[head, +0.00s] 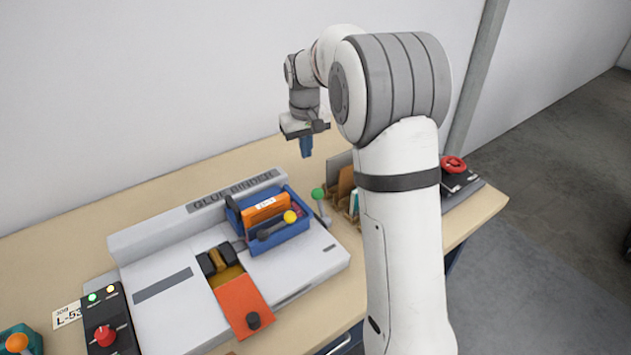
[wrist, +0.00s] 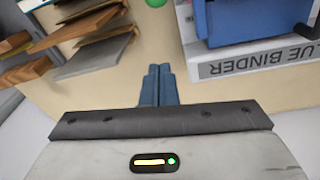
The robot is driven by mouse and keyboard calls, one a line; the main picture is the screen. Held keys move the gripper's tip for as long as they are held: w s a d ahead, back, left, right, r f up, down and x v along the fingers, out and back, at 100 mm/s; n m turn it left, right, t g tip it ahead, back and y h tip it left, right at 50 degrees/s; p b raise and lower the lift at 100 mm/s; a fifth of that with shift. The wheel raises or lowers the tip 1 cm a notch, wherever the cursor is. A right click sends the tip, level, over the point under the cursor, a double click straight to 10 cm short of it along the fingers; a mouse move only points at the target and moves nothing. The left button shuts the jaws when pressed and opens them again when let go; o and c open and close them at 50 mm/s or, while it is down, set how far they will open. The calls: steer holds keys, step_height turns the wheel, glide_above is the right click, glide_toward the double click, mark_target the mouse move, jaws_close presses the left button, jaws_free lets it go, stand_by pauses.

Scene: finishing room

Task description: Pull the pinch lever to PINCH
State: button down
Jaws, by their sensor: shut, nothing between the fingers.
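The glue binder (head: 160,262) is a pale machine on the bench, its name strip along the back; part of it shows in the wrist view (wrist: 255,62). A lever with a yellow ball (head: 290,216) stands at its blue clamp unit (head: 283,238), and a lever with a green ball (head: 318,193) rises at its right end. No lever label is readable, so I cannot tell which is the pinch lever. The green ball also shows in the wrist view (wrist: 155,3). My gripper (head: 306,152) is shut and empty, raised behind the binder; its blue fingers touch in the wrist view (wrist: 158,72).
A rack of boards (wrist: 75,35) stands right of the binder. A red knob (head: 453,165) sits on a black box at the far right. A control box (head: 110,318) with lights and a red knob is at the left. Bare bench lies behind the binder; the wall is close.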

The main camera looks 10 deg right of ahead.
mark_target(321, 208)
steer(key=shift+f, duration=0.1)
step_height(321, 208, down, 9)
steer(key=s+d+p, duration=0.1)
steer(key=s+p, duration=0.1)
steer(key=shift+s, duration=0.35)
steer(key=shift+s, duration=0.1)
